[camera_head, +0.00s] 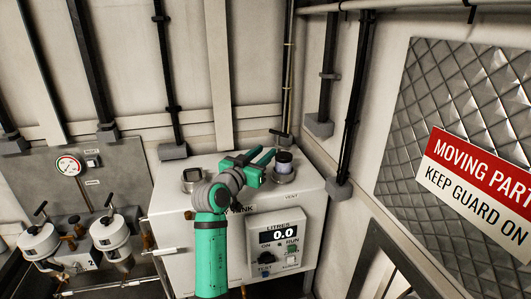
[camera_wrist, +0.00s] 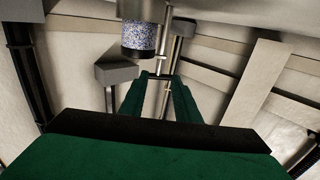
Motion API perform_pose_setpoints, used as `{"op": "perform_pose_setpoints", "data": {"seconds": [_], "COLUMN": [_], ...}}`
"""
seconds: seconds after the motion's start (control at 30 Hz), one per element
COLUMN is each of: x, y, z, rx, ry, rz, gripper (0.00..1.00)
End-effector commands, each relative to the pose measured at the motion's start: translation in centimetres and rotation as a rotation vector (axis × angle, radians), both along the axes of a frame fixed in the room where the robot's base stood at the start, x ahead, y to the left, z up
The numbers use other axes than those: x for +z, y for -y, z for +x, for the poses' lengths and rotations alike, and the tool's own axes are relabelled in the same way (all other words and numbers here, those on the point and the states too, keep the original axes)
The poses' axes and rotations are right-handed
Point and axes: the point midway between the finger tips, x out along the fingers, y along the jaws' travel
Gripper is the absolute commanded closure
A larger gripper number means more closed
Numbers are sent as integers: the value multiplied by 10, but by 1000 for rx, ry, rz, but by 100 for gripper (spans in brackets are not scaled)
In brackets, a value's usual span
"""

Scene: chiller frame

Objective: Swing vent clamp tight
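The vent (camera_head: 284,165) is on the top right of the white tank, above a small VENT label. It is a short cylinder with a dark top in a metal collar. In the wrist view a speckled blue-white cylinder (camera_wrist: 138,38) under a metal collar shows just left of the fingertips. My gripper (camera_head: 268,160) is beside the vent, to its left. In the wrist view my gripper (camera_wrist: 160,78) has a gap between its two green fingers. A thin metal rod (camera_wrist: 164,48) shows in line with that gap; I cannot tell whether it is the clamp or touches the fingers.
The white tank (camera_head: 165,212) carries a panel (camera_head: 278,245) reading 0.0 with knobs. Dark posts (camera_head: 350,110) stand behind and to the right. Two white canisters (camera_head: 110,232) and a gauge (camera_head: 68,164) are at left. A guard sign (camera_head: 478,175) hangs on the right wall.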

Motion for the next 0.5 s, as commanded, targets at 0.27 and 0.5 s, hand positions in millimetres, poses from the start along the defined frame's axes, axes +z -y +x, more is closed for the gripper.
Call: {"op": "perform_pose_setpoints", "data": {"seconds": [0.27, 0.5], "x": [2, 2], "y": [9, 14], "z": [-1, -3], "rx": [20, 98], "ry": [4, 2], "rz": [1, -1], "gripper": [71, 71]}}
